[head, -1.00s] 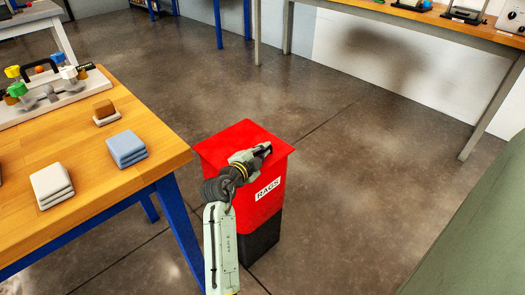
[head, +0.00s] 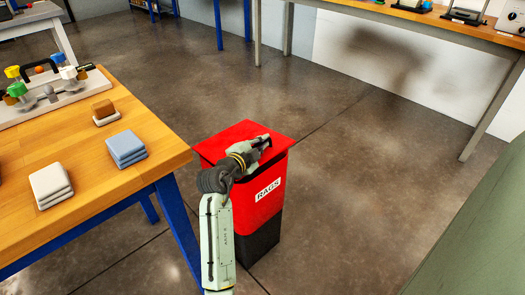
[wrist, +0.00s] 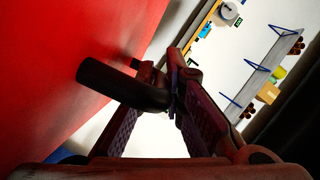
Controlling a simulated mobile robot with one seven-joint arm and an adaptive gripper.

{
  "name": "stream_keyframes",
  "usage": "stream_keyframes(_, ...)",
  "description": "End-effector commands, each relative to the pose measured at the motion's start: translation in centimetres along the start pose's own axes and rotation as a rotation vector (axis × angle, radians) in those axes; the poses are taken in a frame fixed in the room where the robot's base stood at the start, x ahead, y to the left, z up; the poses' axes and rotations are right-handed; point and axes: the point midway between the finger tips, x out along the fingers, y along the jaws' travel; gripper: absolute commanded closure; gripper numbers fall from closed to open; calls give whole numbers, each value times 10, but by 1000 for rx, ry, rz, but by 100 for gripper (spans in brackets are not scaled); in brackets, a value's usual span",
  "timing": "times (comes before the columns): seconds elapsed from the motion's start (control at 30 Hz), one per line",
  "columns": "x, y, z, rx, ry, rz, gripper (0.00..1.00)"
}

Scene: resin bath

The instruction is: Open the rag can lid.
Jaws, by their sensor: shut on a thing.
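The rag can (head: 262,215) is a red bin with a black lower part and a white RAGS label, standing on the floor beside the wooden table. Its red lid (head: 233,136) looks slightly raised, with a dark gap under its front right edge. My gripper (head: 264,142) is at the lid's front right side. In the wrist view, my gripper (wrist: 165,88) is shut on a dark bar handle (wrist: 108,82) that stands out from the red lid (wrist: 65,60). The can's inside is hidden.
The wooden table (head: 90,205) with blue legs is close on the left, holding folded cloths (head: 126,148) and a fixture board. A green surface (head: 465,230) is at the lower right. The floor behind and right of the can is clear.

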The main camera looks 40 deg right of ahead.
Motion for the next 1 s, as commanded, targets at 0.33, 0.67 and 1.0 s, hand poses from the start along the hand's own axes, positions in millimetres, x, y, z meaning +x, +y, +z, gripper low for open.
stream_keyframes(0.33, -1, -1, 1, 0, -3, -2, 83)
stream_keyframes(0.67, -2, -1, 1, 0, -2, -2, 82)
stream_keyframes(1.0, -59, -1, 2, -2, -5, -4, 82)
